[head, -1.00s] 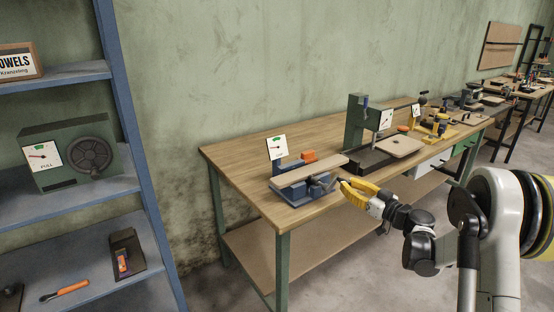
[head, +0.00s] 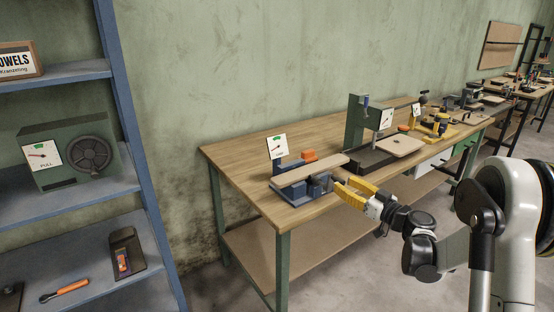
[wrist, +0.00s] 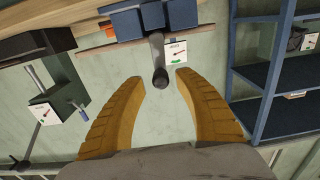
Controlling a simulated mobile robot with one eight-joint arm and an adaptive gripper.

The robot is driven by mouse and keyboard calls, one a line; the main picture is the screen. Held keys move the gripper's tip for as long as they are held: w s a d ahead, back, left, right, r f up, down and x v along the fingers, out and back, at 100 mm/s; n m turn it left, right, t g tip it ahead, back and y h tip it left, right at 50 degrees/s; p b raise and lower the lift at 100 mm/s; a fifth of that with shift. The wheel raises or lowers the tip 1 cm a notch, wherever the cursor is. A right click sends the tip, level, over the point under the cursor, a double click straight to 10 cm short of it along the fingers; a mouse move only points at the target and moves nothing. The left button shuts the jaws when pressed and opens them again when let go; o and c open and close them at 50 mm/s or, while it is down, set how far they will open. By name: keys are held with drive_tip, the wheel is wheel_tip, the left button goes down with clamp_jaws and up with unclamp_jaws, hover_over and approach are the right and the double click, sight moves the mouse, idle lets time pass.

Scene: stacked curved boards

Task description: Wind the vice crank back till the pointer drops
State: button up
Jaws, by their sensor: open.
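The blue vice (head: 296,203) sits at the near left end of the wooden workbench, with a pale board (head: 309,170) lying across it. Its white dial (head: 277,146) stands behind it, with a green patch at the top and a small pointer; the exact reading is too small to tell. The dial also shows in the wrist view (wrist: 175,52). My gripper (head: 347,187) is open at the vice's right end. In the wrist view the dark round end of the crank (wrist: 160,79) lies between the two yellow fingers, with gaps on both sides.
An orange block (head: 309,155) is behind the board. A green press-like machine (head: 355,122) with its own dial stands farther right on the bench (head: 236,158). A blue shelf (head: 50,208) stands at left. Free floor lies in front of the bench.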

drive_tip(key=v, duration=0.6)
drive_tip(key=shift+b, duration=0.4)
drive_tip(key=s+a+r+m+g+h, duration=0.3)
drive_tip(key=s+a+g, duration=0.2)
drive_tip(key=s+a, duration=0.6)
drive_tip(key=s+d+f+m+g+h, duration=0.1)
drive_tip(key=s+d+m+h, duration=0.1)
drive_tip(key=s, duration=1)
drive_tip(key=s+d+f+m+g+h, duration=0.1)
drive_tip(key=s+d+h, duration=0.4)
drive_tip(key=s, duration=0.7)
drive_tip(key=shift+s+f+m+h, duration=0.3)
drive_tip(key=shift+s+f+m, duration=0.1)
drive_tip(key=shift+f+m, duration=0.3)
